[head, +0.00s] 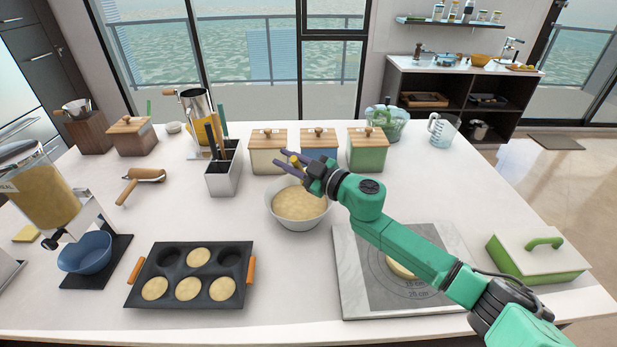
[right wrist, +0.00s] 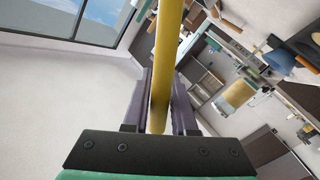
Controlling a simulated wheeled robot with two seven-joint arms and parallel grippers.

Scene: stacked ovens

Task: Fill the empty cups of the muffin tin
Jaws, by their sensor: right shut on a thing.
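The dark muffin tin (head: 190,300) with orange handles lies at the front left of the counter. Its three front cups and the back middle cup (head: 198,257) hold pale batter. The back left cup (head: 168,257) and back right cup (head: 229,257) look dark and empty. A white bowl (head: 299,223) of batter (head: 299,202) stands right of the tin. My right gripper (head: 291,160) is above the bowl's far side, shut on a yellow handle (head: 295,161). The handle runs between the fingers in the right wrist view (right wrist: 164,60); its tool end is hidden. My left gripper is not in view.
Three lidded boxes, cream (head: 268,158), blue (head: 319,150) and green (head: 367,155), stand behind the bowl. A utensil holder (head: 223,175) is at its left. A marble board (head: 352,285) lies to the right under my arm. The counter between tin and bowl is clear.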

